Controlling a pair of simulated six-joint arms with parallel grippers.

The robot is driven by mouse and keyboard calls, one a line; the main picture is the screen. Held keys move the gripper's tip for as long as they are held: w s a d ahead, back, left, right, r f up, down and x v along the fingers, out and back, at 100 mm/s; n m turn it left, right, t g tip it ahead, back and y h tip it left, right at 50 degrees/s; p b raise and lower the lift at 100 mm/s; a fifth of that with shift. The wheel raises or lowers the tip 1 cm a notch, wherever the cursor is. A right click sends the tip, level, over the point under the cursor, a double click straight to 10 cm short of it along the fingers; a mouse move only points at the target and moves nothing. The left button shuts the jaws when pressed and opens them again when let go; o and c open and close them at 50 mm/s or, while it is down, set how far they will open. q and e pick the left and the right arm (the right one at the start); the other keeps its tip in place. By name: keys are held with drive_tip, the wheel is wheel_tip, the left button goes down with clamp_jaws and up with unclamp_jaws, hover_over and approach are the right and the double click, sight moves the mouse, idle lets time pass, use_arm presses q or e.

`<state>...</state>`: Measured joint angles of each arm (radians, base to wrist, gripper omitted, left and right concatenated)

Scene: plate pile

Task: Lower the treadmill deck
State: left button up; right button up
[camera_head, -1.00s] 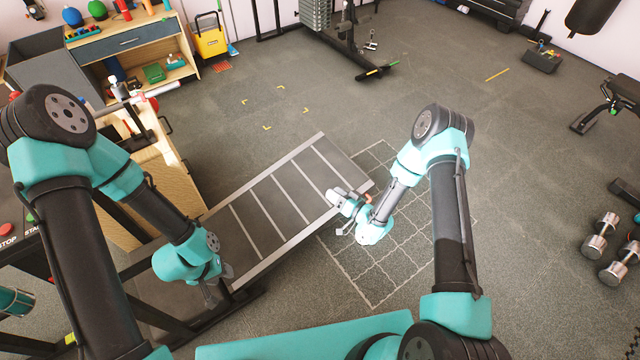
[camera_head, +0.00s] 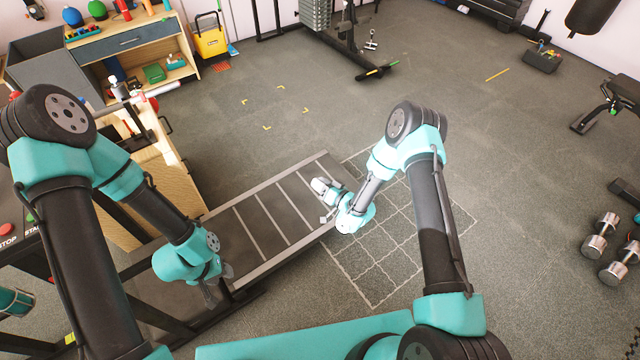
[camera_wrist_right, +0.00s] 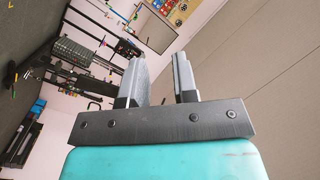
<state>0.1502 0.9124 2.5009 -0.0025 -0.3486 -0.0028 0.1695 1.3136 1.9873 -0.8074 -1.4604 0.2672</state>
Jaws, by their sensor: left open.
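The treadmill deck (camera_head: 268,215), dark with pale cross stripes and grey side rails, slopes from the lower left to its free end at the upper right in the head view. My right gripper (camera_head: 321,188) appears over the deck's free end; I cannot tell whether it touches. In the right wrist view my right gripper (camera_wrist_right: 160,82) has its fingers apart with nothing between them. My left gripper (camera_head: 217,287) is open beside the deck's near rail, low on the left. My right forearm and wrist hide the near corner of the free end.
A grid outline (camera_head: 388,240) marks the floor at and beyond the deck's free end. A wooden cabinet (camera_head: 165,180) stands left of the deck. Dumbbells (camera_head: 600,235) lie at the far right. The middle floor is clear.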

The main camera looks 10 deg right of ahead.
clamp_jaws()
idle(1.0)
drive_tip(key=shift+o, duration=1.5)
unclamp_jaws()
drive_tip(key=v, duration=1.7)
drive_tip(key=shift+s, duration=0.15)
drive_tip(key=shift+d, duration=0.15)
